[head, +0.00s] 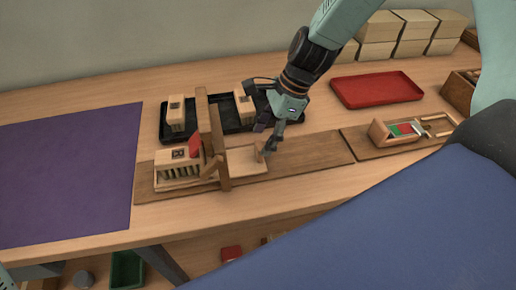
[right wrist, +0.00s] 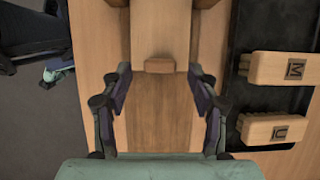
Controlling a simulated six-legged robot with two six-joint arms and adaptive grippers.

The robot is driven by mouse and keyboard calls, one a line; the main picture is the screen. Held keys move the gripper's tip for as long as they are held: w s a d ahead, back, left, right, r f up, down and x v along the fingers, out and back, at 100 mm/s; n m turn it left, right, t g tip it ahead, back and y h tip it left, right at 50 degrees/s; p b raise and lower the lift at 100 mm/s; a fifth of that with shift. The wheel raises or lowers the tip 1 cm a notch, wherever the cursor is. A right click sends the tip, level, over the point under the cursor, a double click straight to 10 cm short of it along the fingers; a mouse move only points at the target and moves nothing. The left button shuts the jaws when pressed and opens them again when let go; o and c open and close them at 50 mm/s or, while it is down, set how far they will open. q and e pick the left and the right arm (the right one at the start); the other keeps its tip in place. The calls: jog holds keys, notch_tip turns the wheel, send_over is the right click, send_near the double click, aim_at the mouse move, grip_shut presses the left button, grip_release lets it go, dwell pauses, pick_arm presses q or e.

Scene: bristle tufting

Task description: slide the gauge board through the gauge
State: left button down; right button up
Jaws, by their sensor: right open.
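The gauge (head: 207,140) is an upright wooden frame on a brown base board. The gauge board (head: 245,162), a pale flat board with a small upright grip block (head: 260,152), lies through the frame's foot and extends to its right. A wooden brush block (head: 180,158) with a dark letter and bristle tufts sits left of the frame. My right gripper (head: 272,138) is open beside the grip block. In the right wrist view, the grip block (right wrist: 160,66) shows between the open fingertips (right wrist: 160,74), with gaps on both sides. My left gripper is not in view.
A black tray (head: 232,128) with lettered blocks stands behind the gauge. A red tray (head: 377,90) and stacked boxes are farther back. A purple mat (head: 65,170) covers the left. A wooden holder (head: 395,133) stands at right on another brown board.

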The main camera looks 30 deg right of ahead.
aim_at(260, 145)
jog(key=shift+b+x, duration=0.3)
jog(key=shift+x, duration=0.7)
jog(key=shift+w+a+f, duration=0.15)
jog(key=shift+f, duration=0.2)
jog(key=shift+s+f+b, duration=0.3)
jog(key=shift+f+b, duration=0.05)
jog(key=shift+b, duration=0.2)
jog(key=shift+w+a+f, duration=0.1)
jog(key=shift+w+a, duration=0.15)
jog(key=shift+w, duration=0.1)
jog(key=shift+s+d, duration=0.1)
jog(key=shift+s, duration=0.15)
jog(key=c, duration=0.4)
jog(key=shift+w, duration=0.15)
jog(key=c, duration=0.5)
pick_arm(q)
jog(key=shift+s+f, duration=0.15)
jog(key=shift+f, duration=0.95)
pick_arm(e)
grip_shut()
